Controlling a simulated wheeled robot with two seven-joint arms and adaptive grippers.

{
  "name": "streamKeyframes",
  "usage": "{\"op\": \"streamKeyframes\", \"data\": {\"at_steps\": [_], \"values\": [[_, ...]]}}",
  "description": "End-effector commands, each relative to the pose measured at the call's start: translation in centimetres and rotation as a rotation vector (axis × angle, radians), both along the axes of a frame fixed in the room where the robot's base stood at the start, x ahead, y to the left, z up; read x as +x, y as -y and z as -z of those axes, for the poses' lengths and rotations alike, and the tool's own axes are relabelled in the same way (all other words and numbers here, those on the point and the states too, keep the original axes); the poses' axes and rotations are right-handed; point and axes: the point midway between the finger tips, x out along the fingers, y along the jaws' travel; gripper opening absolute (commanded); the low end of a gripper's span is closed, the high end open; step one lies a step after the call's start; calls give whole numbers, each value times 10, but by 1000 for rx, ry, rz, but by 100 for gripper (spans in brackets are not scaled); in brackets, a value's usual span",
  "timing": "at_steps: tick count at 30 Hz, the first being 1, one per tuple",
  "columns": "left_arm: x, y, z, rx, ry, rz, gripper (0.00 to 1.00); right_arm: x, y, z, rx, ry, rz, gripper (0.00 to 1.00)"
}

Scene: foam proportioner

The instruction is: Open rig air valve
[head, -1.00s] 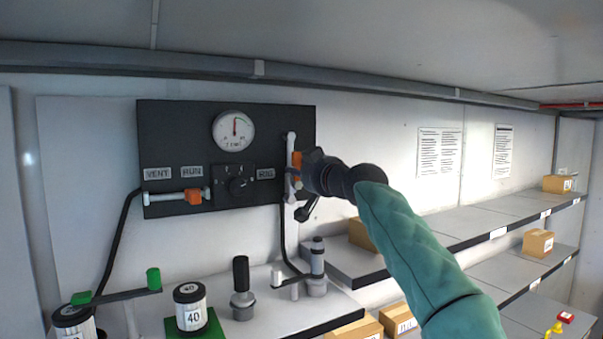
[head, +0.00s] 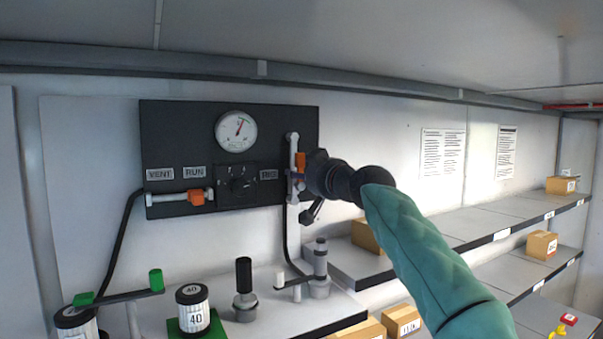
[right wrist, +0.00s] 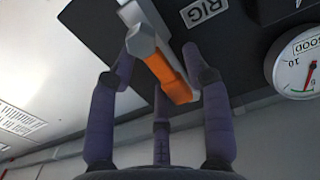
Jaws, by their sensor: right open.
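The rig air valve, an orange handle (head: 300,164) on a vertical pale pipe (head: 293,143), sits at the right end of the black panel (head: 230,108), beside the RIG label (head: 269,174). My right gripper (head: 301,180) is at this valve, partly hiding it. In the right wrist view my open gripper (right wrist: 160,72) has its dark fingers spread on either side of the orange handle (right wrist: 172,78) and pale pipe end (right wrist: 142,42). Firm contact cannot be told. The round gauge (head: 236,131) has its needle up and slightly right. My left gripper is not in view.
A second orange valve (head: 197,197) on a horizontal pipe sits under VENT and RUN. A bench below carries a canister (head: 193,308), a green-ended crank (head: 120,296) and upright fittings (head: 244,290). Shelves with boxes (head: 541,244) stand right.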

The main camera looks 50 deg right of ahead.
Motion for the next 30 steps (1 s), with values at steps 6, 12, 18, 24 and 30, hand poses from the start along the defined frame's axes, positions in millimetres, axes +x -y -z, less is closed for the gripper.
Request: {"op": "streamKeyframes", "data": {"at_steps": [6, 12, 18, 24, 30], "values": [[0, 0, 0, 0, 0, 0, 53, -35, -11, -1, 0, 2, 1, 49], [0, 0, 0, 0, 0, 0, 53, -66, -21, 0, -1, -1, 1, 49], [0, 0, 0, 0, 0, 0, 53, -90, -30, 1, 0, -2, 0, 49], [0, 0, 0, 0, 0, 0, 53, -99, -33, 1, 0, -3, -1, 49], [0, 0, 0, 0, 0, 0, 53, -99, -33, 2, 0, -3, -1, 49]]}}
